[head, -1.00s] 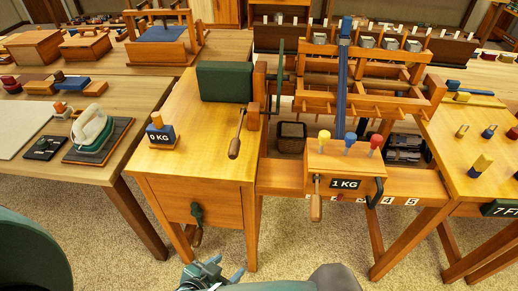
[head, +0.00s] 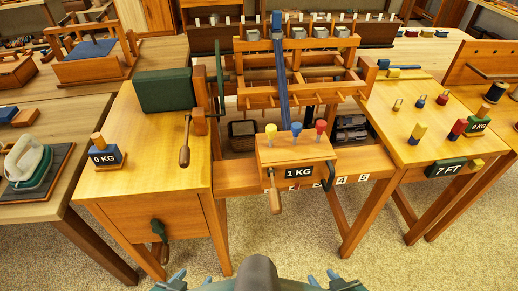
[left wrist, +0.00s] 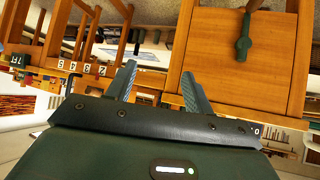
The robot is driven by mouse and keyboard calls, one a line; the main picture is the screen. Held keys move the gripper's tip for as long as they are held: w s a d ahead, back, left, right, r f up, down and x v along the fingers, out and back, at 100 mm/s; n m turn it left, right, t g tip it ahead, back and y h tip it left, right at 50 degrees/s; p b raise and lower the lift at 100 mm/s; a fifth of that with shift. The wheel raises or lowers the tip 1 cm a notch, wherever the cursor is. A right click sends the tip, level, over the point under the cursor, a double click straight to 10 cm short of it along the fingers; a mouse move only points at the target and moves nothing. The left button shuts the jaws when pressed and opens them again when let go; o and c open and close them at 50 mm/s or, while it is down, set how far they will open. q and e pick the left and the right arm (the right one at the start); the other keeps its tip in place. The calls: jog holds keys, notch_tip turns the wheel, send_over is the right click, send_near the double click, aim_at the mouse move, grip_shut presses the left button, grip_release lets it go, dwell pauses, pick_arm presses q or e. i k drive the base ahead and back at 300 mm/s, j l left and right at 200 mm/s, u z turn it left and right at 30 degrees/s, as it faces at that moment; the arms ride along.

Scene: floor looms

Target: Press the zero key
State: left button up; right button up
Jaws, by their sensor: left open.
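No key marked zero can be made out for certain. A small block labelled 0 KG (head: 105,157) with a wooden peg stands on the left bench, and a second 0 KG block (head: 477,124) stands on the right bench. A wooden box labelled 1 KG (head: 298,160) bears a yellow, a blue and a red knob (head: 296,129). My left gripper (head: 172,281) is at the bottom edge of the head view, well short of the benches. The left wrist view shows its fingers (left wrist: 158,82) apart and empty. My right gripper (head: 334,281) is at the bottom edge, mostly cut off.
A wooden loom frame (head: 300,95) rises behind the box. Cranks (head: 185,150) and a green block (head: 165,90) are at the left bench. A 7 FT plate (head: 447,170) is on the right bench's front. Carpeted floor (head: 290,240) lies open before the benches.

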aim_at(475, 164)
jog(key=z, duration=1.7)
jog(key=u, duration=1.7)
jog(key=z, duration=1.7)
jog(key=i+l+u, duration=0.1)
jog(key=i+l, duration=0.15)
